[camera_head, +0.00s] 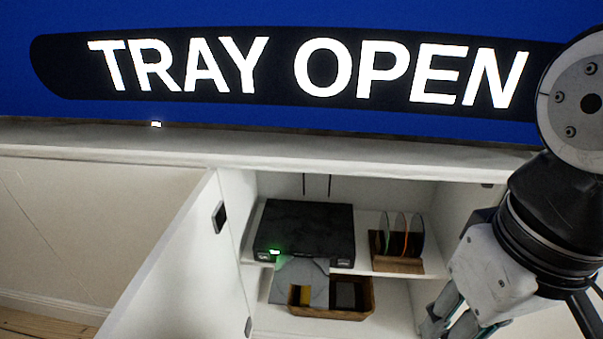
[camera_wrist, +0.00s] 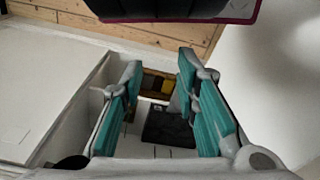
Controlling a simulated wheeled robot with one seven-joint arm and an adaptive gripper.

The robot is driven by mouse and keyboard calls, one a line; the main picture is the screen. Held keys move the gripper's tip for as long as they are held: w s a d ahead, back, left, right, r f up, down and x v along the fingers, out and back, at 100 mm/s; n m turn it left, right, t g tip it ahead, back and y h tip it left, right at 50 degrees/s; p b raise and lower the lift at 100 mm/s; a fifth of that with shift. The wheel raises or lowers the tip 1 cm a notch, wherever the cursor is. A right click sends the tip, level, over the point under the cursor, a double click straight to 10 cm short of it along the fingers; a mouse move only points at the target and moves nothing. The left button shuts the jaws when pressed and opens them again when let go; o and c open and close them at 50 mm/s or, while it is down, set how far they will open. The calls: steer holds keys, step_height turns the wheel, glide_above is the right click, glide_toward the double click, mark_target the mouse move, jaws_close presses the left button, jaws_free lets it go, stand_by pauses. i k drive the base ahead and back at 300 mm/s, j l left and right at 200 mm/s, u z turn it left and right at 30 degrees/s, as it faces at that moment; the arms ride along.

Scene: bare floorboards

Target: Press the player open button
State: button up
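The black player (camera_head: 308,228) sits on the upper shelf of an open white cabinet, with a green light at its front left. A grey tray (camera_head: 302,270) sticks out from its front. The screen (camera_head: 300,75) above reads "TRAY OPEN". The player's buttons are too small to tell apart. My gripper (camera_head: 448,325) is at the lower right, apart from the player and partly cut off by the picture's edge. In the wrist view my gripper (camera_wrist: 160,68) has its teal fingers spread with nothing held. A dark flat thing (camera_wrist: 168,125) shows between them; I cannot tell what it is.
A disc rack (camera_head: 398,264) with several discs stands right of the player. A wooden box (camera_head: 345,313) with a yellow item is on the lower shelf; it also shows in the wrist view (camera_wrist: 152,95). The open cabinet door (camera_head: 170,270) stands at the left.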

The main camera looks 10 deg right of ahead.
mark_target(340, 263)
steer(key=k+j+z, duration=1.05)
